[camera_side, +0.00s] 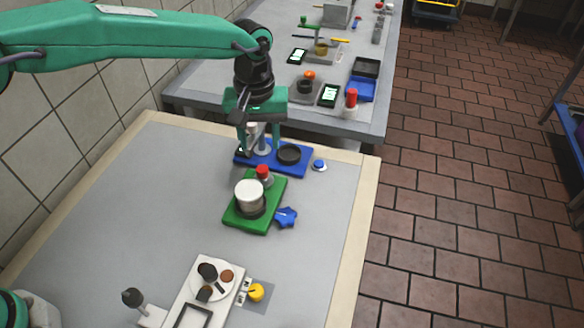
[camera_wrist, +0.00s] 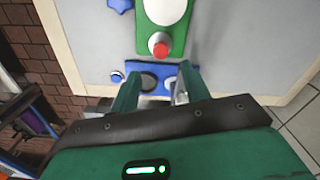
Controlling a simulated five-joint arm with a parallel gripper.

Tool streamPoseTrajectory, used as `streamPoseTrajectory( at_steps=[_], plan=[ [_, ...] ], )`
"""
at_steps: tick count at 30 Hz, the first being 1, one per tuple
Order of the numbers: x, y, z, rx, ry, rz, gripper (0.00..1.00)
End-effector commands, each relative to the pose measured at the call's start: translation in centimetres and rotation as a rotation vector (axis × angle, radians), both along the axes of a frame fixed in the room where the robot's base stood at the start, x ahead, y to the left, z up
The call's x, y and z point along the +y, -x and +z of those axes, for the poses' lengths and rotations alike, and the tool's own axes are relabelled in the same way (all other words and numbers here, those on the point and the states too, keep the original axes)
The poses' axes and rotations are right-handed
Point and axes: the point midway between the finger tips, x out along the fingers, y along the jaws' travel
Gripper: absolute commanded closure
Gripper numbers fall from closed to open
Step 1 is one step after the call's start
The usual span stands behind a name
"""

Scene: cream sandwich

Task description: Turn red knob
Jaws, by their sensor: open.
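The red knob (camera_side: 263,171) is a small red cap on a metallic post at the far end of the green board (camera_side: 240,222). In the wrist view the red knob (camera_wrist: 160,49) lies beyond the fingertips, near the picture's top middle. My gripper (camera_side: 260,143) is open, with its fingers pointing down over the blue board (camera_side: 298,170), behind the red knob in the side view. A pale metallic post (camera_side: 263,144) on that board shows between the fingers in the side view. In the wrist view my gripper (camera_wrist: 160,78) has no object clamped.
A white cylinder (camera_side: 249,196) stands on the green board close to the red knob. A blue star-shaped knob (camera_side: 286,216) sits beside it. A dark round dish (camera_side: 288,154) is on the blue board, with a blue button (camera_side: 319,165) to its right. The table's left side is clear.

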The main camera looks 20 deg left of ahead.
Motion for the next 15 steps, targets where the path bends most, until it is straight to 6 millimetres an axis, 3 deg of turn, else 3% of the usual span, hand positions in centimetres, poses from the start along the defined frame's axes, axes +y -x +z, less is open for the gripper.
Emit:
streamPoseTrajectory(
  at_steps=[15],
  plan=[
    [0.13, -0.03, -0.19, 0.0, -0.001, 0.713, 0.54]
  ],
)
